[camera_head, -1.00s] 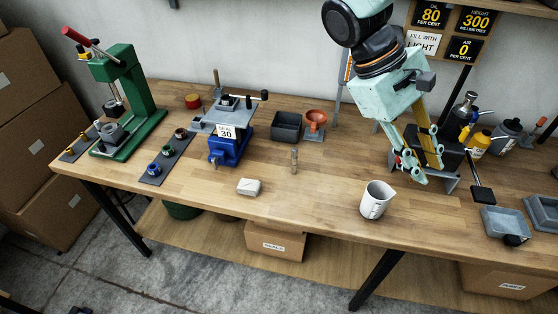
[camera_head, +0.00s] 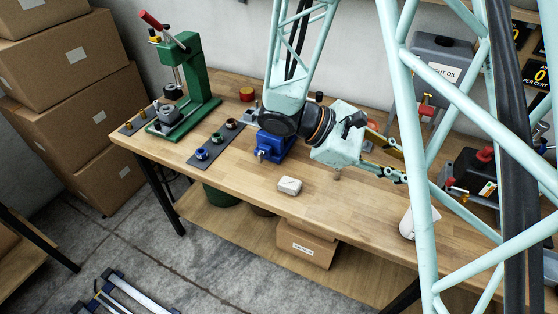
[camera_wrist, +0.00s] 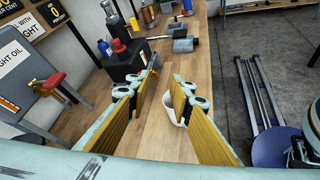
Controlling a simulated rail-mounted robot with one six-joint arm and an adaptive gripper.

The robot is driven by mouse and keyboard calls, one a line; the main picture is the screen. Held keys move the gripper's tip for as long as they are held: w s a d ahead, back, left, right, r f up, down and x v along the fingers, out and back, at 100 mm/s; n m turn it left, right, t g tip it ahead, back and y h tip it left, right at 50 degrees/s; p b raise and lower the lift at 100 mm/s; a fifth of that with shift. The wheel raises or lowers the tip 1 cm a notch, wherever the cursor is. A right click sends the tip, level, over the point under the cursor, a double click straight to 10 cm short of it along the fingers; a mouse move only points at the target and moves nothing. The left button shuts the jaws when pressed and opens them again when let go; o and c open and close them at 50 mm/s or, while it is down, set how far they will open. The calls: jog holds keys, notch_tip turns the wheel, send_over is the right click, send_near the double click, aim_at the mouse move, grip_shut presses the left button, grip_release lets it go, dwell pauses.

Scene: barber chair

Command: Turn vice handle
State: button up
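The blue vice (camera_head: 277,147) stands on the workbench left of centre in the head view. The white mug (camera_wrist: 172,110) shows beyond the fingers, partly behind the right one. The vice is not in the wrist view.
A grey light-oil container (camera_head: 440,70) stands at the back right.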

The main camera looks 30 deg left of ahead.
jog(key=a+f+n+t+y, duration=0.1)
jog(key=a+f+n+t, duration=0.35)
jog(key=a, duration=0.75)
jog(key=n+t+y, duration=0.8)
jog(key=n+y, duration=0.4)
jog(key=n, duration=0.3)
send_near(259, 158)
jog(key=shift+m, duration=0.25)
jog(key=s, duration=0.5)
jog(key=shift+d, duration=0.3)
jog(key=shift+w, duration=0.15)
jog(key=shift+w+a+b, duration=0.1)
jog(key=shift+w+a, duration=0.15)
jog(key=shift+w, duration=1.95)
jog(key=shift+w+a+b, duration=0.1)
jog(key=shift+w+a, duration=0.1)
jog(key=shift+w, duration=2)
jog(key=shift+w+a+b, duration=0.1)
jog(key=shift+w+a, duration=0.15)
jog(key=shift+w, duration=2)
jog(key=shift+c, duration=0.5)
grip_shut()
